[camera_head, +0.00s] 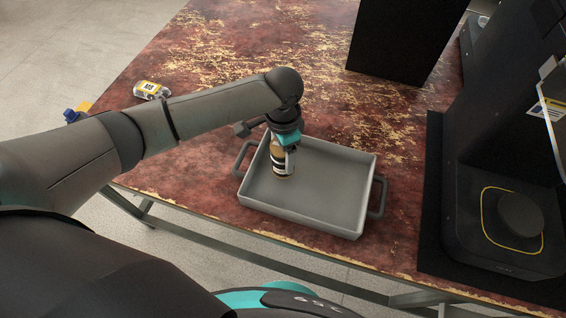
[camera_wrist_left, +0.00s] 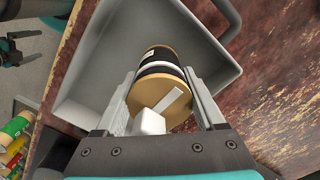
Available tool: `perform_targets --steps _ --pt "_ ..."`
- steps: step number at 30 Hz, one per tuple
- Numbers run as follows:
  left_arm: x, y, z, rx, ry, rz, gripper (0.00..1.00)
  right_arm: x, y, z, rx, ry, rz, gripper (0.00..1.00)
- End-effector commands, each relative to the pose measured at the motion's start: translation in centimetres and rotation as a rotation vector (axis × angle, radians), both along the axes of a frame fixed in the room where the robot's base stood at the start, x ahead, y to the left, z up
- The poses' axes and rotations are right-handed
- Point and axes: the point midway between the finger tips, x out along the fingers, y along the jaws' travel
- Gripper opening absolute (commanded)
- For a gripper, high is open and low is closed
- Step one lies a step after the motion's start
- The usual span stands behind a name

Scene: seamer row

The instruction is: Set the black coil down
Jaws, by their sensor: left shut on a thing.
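The black coil (camera_wrist_left: 163,60) has tan round ends and a pale band, with a whitish tab across its near end in the left wrist view. My left gripper (camera_wrist_left: 164,98) is shut on it, one finger on each side. In the head view the coil (camera_head: 281,158) hangs roughly upright below my left gripper (camera_head: 284,150), over the left part of the grey tray (camera_head: 340,210). I cannot tell whether its lower end touches the tray floor.
The tray stands on a worn red-brown table (camera_head: 330,45), with a handle at each end; the rest of its floor looks empty. A small labelled bottle (camera_head: 151,90) lies at the table's left edge. A black box (camera_head: 405,40) and a dark machine (camera_head: 500,215) stand right.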

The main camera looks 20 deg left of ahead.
Motion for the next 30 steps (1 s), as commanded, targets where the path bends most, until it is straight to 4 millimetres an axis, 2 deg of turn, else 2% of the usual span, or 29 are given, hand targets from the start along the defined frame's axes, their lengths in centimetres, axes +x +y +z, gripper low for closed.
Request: perform_targets --steps 7,19,20,27,30 --pt "-0.1 0.0 -3.7 0.0 0.001 0.0 0.06 0.0 -0.5 -1.3 -0.006 0.001 0.0 1.0" --pt "0.0 0.0 -4.2 -0.001 0.001 0.0 0.06 0.0 -0.6 -1.3 -0.007 0.0 -0.001 1.0" --pt "-0.1 0.0 -4.3 0.0 0.001 0.0 0.72 0.0 -0.6 -1.3 -0.007 0.0 -0.001 1.0" --pt "-0.1 0.0 -4.2 0.0 0.001 0.0 0.99 0.0 -0.6 -1.2 -0.007 0.0 -0.002 1.0" --pt "-0.1 0.0 -4.2 0.0 0.001 0.0 1.0 0.0 -0.6 -1.2 -0.007 0.0 -0.002 1.0"
